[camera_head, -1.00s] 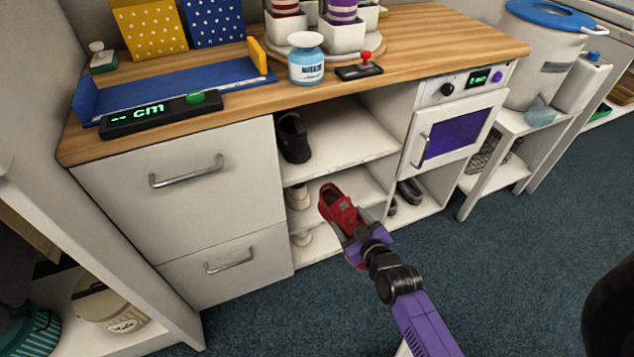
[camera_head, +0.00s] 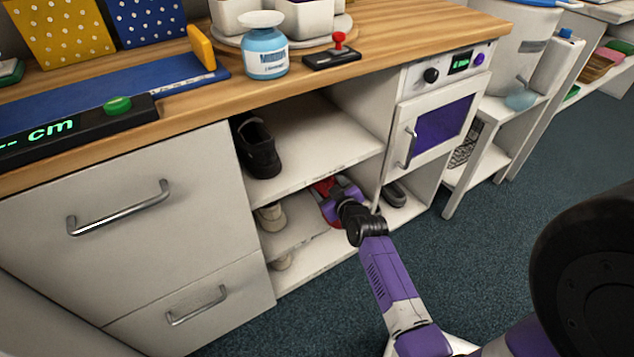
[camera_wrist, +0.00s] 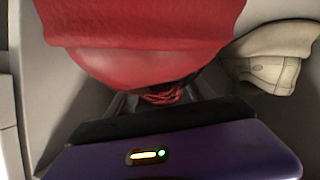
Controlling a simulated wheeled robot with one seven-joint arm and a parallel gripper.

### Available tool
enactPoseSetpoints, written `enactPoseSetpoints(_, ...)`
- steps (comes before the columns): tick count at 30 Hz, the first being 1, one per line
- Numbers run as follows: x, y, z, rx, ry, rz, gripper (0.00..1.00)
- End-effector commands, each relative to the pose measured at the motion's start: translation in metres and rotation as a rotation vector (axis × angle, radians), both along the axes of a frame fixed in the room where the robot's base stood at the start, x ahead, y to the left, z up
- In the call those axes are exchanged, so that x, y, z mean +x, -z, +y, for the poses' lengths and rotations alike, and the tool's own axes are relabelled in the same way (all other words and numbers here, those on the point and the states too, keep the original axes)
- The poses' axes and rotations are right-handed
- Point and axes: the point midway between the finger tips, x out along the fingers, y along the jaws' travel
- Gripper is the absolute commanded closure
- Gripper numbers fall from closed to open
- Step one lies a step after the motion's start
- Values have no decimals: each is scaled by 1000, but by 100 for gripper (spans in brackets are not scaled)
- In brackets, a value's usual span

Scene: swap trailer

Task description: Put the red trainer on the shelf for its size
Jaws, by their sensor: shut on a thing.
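The red trainer (camera_head: 325,187) is held in my gripper (camera_head: 343,197) at the middle shelf (camera_head: 300,232) of the open white unit. In the wrist view the red trainer (camera_wrist: 140,50) fills the upper middle, just beyond my purple gripper (camera_wrist: 165,140). The fingertips are mostly hidden by the trainer. A cream shoe (camera_head: 270,216) stands on the same shelf to the left; it also shows in the wrist view (camera_wrist: 272,65). A black shoe (camera_head: 257,148) stands on the top shelf (camera_head: 310,140). Whether the trainer touches the shelf cannot be told.
Another pale shoe (camera_head: 281,262) is on the bottom shelf. Dark shoes (camera_head: 393,193) sit under the small oven (camera_head: 440,130) at right. Drawers (camera_head: 120,215) close off the left side. A measuring device (camera_head: 80,130) reading "-- cm" lies on the wooden counter (camera_head: 240,105).

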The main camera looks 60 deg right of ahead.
Motion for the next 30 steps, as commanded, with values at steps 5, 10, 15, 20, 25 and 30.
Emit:
enactPoseSetpoints(5, 30, 1, -29, -3, 1, -3, 100)
enactPoseSetpoints(10, 45, 0, -41, -4, -1, -1, 100)
enactPoseSetpoints(15, 52, -1, -48, -3, 0, -2, 100)
enactPoseSetpoints(20, 53, 25, -50, 1, 1, 2, 100)
enactPoseSetpoints(25, 54, 36, -49, 0, 0, -2, 100)
enactPoseSetpoints(30, 54, 34, -49, -1, -1, -2, 100)
